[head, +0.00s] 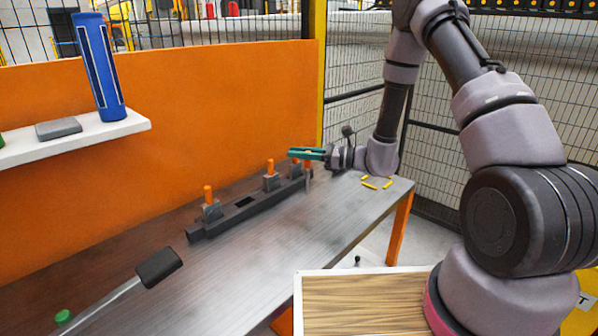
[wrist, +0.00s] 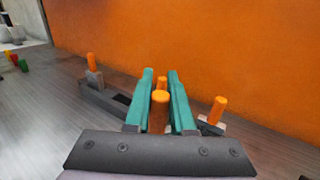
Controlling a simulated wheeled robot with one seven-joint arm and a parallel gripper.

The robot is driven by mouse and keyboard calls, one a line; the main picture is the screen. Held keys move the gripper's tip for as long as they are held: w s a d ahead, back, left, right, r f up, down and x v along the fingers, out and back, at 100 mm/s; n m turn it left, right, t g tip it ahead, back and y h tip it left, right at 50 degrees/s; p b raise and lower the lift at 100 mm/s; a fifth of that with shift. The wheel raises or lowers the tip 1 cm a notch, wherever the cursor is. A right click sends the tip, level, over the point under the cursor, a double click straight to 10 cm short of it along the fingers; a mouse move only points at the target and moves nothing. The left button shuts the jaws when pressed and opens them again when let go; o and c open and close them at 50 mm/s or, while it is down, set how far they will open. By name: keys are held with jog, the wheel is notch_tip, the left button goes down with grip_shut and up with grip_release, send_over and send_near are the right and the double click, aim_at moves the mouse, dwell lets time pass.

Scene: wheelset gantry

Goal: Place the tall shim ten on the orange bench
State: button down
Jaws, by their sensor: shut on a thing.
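My gripper (head: 307,153) has green fingers and is shut on a shim with an orange handle (wrist: 160,112). In the head view the shim's grey lower part (head: 307,180) hangs below the fingers, near the right end of the dark rack (head: 240,216). I cannot tell whether it touches the rack or the bench. Other orange-handled shims stand in the rack: one at the left (head: 208,195), one in the middle (head: 270,168) and one partly hidden beside my gripper (head: 295,162). No number is readable. The bench (head: 290,235) has a grey top and orange legs.
Yellow corner marks (head: 369,185) lie on the bare right end of the bench. A black-headed mallet (head: 158,267) lies at the front left. A white shelf (head: 90,137) holds a blue cylinder (head: 99,66). An orange panel (head: 180,110) stands behind; a wood-topped surface (head: 365,305) is in front.

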aim_at(306, 167)
jog(key=shift+f, duration=2.05)
jog(key=shift+d+f, duration=0.1)
jog(key=shift+f, duration=0.05)
jog(key=c, duration=0.8)
grip_release()
jog(key=shift+o, duration=0.2)
